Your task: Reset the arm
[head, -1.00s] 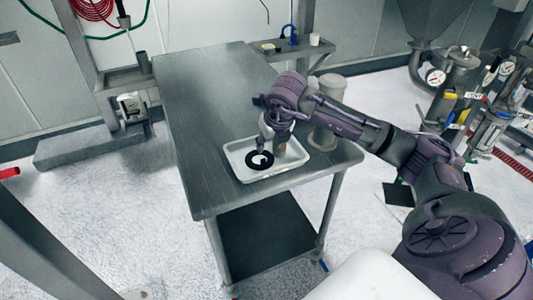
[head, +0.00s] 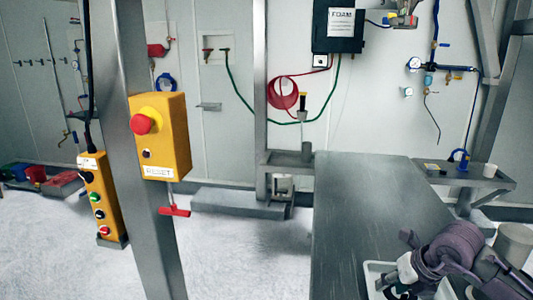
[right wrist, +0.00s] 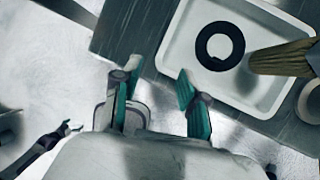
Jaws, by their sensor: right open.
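My right gripper (right wrist: 160,90) is open with nothing between its fingers, close to the near side of the white tray (right wrist: 175,60). A black ring (right wrist: 220,46) lies in the tray, apart from the fingers. A brown ribbed thing (right wrist: 284,60) reaches over the tray's right side. A jaw with teal pads, apparently my left gripper (right wrist: 60,137), shows small at the lower left of the wrist view; its opening is unclear.
The steel table (head: 360,210) carries the tray and a grey cylinder (head: 514,243). A yellow box marked RESET with a red button (head: 145,123) is on a steel post at left. A control box with several buttons (head: 100,205) hangs beside it.

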